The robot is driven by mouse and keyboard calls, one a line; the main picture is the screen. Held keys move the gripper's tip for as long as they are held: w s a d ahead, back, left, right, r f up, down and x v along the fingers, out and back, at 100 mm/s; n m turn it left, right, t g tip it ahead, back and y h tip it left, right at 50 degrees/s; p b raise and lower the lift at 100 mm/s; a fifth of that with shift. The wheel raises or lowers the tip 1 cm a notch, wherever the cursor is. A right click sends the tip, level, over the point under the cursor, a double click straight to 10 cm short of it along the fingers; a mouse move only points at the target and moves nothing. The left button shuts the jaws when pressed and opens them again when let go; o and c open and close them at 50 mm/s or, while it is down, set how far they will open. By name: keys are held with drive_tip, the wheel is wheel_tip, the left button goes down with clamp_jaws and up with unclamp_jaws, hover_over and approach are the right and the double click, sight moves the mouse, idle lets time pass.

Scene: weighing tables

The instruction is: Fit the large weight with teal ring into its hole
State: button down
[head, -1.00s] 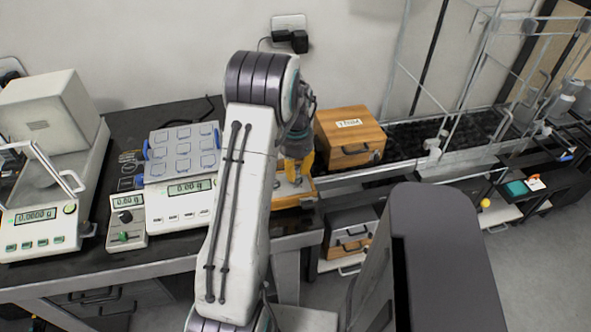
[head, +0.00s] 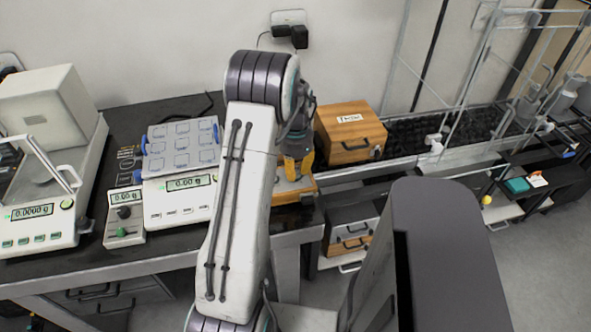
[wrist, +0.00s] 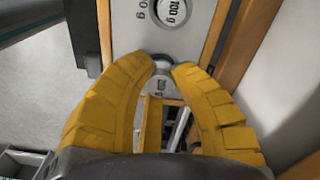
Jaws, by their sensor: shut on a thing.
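My gripper (head: 298,172) has yellow fingers and is low over a wooden weight block (head: 307,193), right of the balances. In the wrist view my gripper (wrist: 166,68) is shut on a weight, whose small grey top (wrist: 162,61) shows between the fingertips. I take it to be the large weight; its teal ring is hidden from both views. The block's pale plate (wrist: 122,32) lies ahead of the fingers, with a round marked place (wrist: 173,11) and "g" lettering. I cannot tell whether the weight's foot touches the block or is in a hole.
A balance (head: 178,200) with a grey weight tray (head: 181,147) stands left of my arm. Another balance (head: 40,225) is farther left. A wooden box (head: 349,132) with a handle stands behind and right of the block, close to my gripper.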

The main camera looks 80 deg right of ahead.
drive_tip(key=c, duration=1.1)
unclamp_jaws()
wheel_tip(320, 180, up, 12)
drive_tip(key=shift+r, duration=0.1)
